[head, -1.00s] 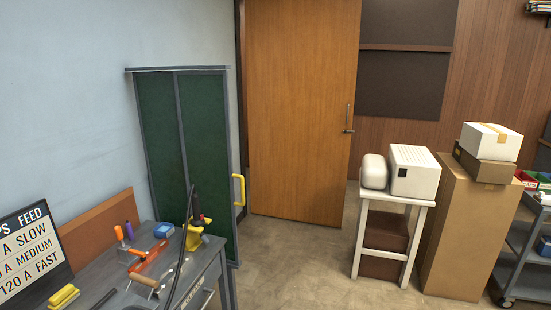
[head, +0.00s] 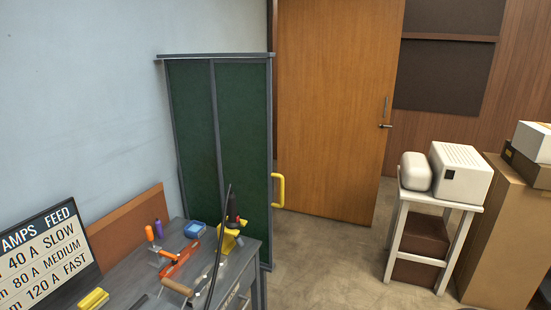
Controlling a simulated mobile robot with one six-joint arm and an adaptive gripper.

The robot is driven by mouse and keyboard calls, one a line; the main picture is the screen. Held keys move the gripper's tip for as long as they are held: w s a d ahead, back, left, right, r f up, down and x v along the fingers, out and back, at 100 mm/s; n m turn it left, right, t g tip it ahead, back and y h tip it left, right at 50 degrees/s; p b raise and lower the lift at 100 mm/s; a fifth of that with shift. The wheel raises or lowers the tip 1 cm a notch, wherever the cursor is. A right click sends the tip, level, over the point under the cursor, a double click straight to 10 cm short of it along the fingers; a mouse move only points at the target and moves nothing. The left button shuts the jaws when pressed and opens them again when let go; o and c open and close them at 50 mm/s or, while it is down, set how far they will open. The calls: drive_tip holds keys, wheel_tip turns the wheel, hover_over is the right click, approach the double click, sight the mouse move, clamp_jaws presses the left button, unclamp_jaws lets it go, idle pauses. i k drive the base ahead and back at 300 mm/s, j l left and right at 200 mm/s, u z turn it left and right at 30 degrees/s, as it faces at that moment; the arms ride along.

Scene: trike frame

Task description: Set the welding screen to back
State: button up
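The welding screen (head: 241,130) is a pair of dark green panels in grey frames, hung under a grey rail (head: 215,56) on the left wall. Its two panels stand side by side behind the workbench. A yellow handle (head: 279,190) sticks out from its right edge, close to the wooden door. The bench hides the lower left of the screen. My gripper is not in view.
A grey workbench (head: 165,287) with several tools and a yellow clamp-like item (head: 228,240) stands in front of the screen. A wooden door (head: 335,100) is behind it. A white stand (head: 440,203) and cardboard box (head: 510,240) are at right. Floor between is clear.

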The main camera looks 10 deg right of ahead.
sight(242, 88)
drive_tip(key=i+j, duration=0.2)
drive_tip(key=i, duration=0.45)
drive_tip(key=i+j+u, duration=0.15)
drive_tip(key=i, duration=0.5)
